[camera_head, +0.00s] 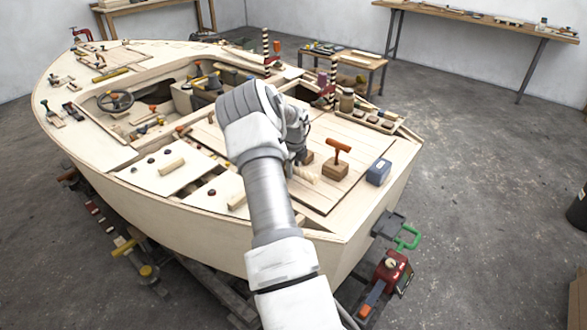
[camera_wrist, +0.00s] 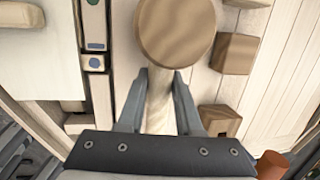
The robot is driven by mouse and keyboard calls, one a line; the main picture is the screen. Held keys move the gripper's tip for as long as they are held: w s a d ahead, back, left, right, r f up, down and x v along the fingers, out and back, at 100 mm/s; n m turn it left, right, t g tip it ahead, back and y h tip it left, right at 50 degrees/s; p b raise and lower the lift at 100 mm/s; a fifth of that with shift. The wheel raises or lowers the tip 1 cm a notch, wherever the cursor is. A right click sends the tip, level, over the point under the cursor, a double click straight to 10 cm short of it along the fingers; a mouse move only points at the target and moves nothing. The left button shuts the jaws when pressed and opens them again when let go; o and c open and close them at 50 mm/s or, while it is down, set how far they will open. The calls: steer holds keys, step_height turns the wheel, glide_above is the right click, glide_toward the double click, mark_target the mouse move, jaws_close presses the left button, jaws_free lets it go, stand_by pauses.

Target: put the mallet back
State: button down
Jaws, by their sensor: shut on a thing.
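The mallet (camera_wrist: 177,32) has a round brown wooden head and a pale handle. In the wrist view, my gripper (camera_wrist: 161,88) is shut on the handle just below the head, with a finger on each side. In the head view, my gripper (camera_head: 298,152) is low over the plank deck, partly hidden by my arm. A pale handle end (camera_head: 306,175) sticks out beside it; the mallet's head is hidden there. I cannot tell whether the mallet touches the deck.
Right of my gripper, an orange T-handled tool (camera_head: 337,150) stands on a wooden block (camera_head: 335,170), beside a blue-grey box (camera_head: 378,172). In the wrist view, wooden blocks (camera_wrist: 236,53) lie right of the mallet. Jars and small items (camera_head: 365,112) line the deck behind.

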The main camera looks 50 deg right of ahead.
steer(key=shift+f, duration=0.1)
stand_by(0.3)
steer(key=c, duration=0.5)
jaws_free()
steer(key=shift+f, duration=0.1)
steer(key=p+v, duration=0.1)
steer(key=v, duration=1.6)
steer(key=shift+r, duration=0.35)
